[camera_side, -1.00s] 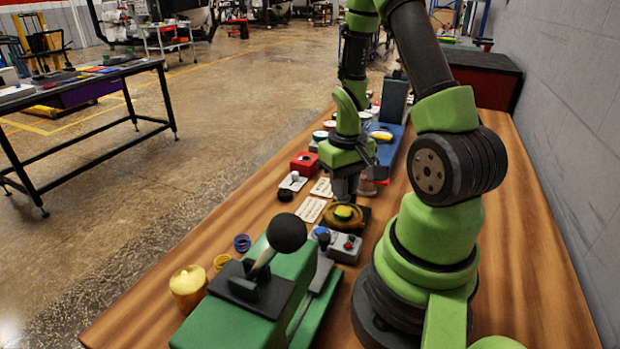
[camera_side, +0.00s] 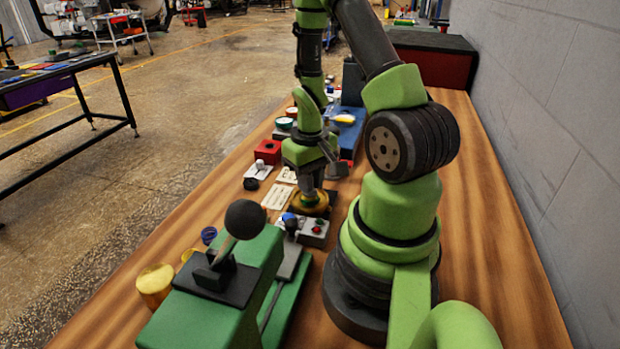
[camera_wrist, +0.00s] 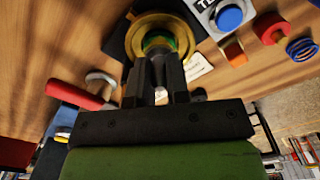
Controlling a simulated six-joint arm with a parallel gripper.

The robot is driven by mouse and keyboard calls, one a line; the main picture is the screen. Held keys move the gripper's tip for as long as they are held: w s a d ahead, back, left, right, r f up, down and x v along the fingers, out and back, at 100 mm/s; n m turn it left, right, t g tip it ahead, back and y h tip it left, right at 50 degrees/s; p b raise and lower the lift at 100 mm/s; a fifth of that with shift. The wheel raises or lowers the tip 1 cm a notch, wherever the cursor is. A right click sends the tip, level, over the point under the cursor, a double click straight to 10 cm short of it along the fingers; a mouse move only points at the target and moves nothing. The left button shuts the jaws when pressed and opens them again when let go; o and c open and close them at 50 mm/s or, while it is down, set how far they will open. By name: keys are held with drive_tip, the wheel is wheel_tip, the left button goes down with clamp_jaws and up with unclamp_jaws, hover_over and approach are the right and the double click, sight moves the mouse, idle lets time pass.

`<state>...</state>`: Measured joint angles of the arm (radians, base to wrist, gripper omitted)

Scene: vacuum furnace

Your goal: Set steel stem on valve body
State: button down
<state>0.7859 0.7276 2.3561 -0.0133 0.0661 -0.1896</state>
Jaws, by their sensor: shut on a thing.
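The valve body (camera_side: 316,210) is a round brass piece on a dark plate on the wooden bench. In the wrist view it shows as a wide brass ring (camera_wrist: 133,42) with a green part in its middle. My gripper (camera_side: 309,190) is right above the valve body and hides much of it in the side view. In the wrist view my gripper (camera_wrist: 158,82) is shut on the grey steel stem (camera_wrist: 158,68), which points at the green middle. The stem's far end lies at the green part; I cannot tell whether it touches.
A green press with a black ball lever (camera_side: 244,219) is nearer. Left are a red block (camera_side: 267,150), pale cards (camera_side: 277,197) and a brass cylinder (camera_side: 154,284). Bench right of my base is clear.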

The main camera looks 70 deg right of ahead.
drive_tip(key=shift+f, duration=0.55)
idle(1.4)
drive_tip(key=c, duration=0.6)
unclamp_jaws()
drive_tip(key=shift+r, duration=0.1)
drive_tip(key=shift+w+d+r, duration=0.1)
drive_tip(key=shift+r, duration=3.6)
